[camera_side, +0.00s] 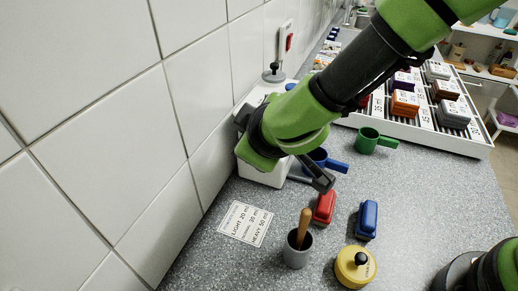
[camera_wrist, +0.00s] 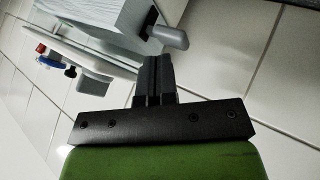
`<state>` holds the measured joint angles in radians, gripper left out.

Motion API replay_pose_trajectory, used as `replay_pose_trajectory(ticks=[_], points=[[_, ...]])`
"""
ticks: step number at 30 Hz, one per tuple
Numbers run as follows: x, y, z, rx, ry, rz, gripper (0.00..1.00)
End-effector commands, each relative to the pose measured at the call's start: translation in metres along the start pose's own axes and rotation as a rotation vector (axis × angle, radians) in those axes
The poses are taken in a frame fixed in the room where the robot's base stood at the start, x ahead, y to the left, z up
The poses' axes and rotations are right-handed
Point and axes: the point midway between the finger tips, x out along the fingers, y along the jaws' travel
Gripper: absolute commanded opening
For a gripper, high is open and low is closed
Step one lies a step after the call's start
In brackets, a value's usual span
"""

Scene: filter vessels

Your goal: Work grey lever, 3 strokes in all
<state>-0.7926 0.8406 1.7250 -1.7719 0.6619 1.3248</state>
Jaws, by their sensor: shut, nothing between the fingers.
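The grey lever (camera_wrist: 168,37) shows in the wrist view as a rounded grey handle on a dark pivot, at the side of a pale box-shaped machine (camera_wrist: 110,18). My gripper (camera_wrist: 152,62) is shut and empty, its fingertips just short of the handle in that picture; I cannot tell whether they touch it. In the side view the white machine (camera_side: 262,174) stands against the tiled wall, partly covered by my wrist. My gripper (camera_side: 322,181) reaches down to the right in front of it, and the lever is mostly hidden there.
A green cup (camera_side: 368,139) and white rack (camera_side: 460,142) stand behind.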

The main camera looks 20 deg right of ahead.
Motion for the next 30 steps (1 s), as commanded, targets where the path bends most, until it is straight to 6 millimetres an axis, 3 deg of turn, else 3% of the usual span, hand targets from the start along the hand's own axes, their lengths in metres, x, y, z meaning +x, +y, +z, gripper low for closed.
replay_pose_trajectory(ticks=[30], points=[[0.0088, -0.0062, 0.0064, -0.001, -0.001, 0.001, 0.00]])
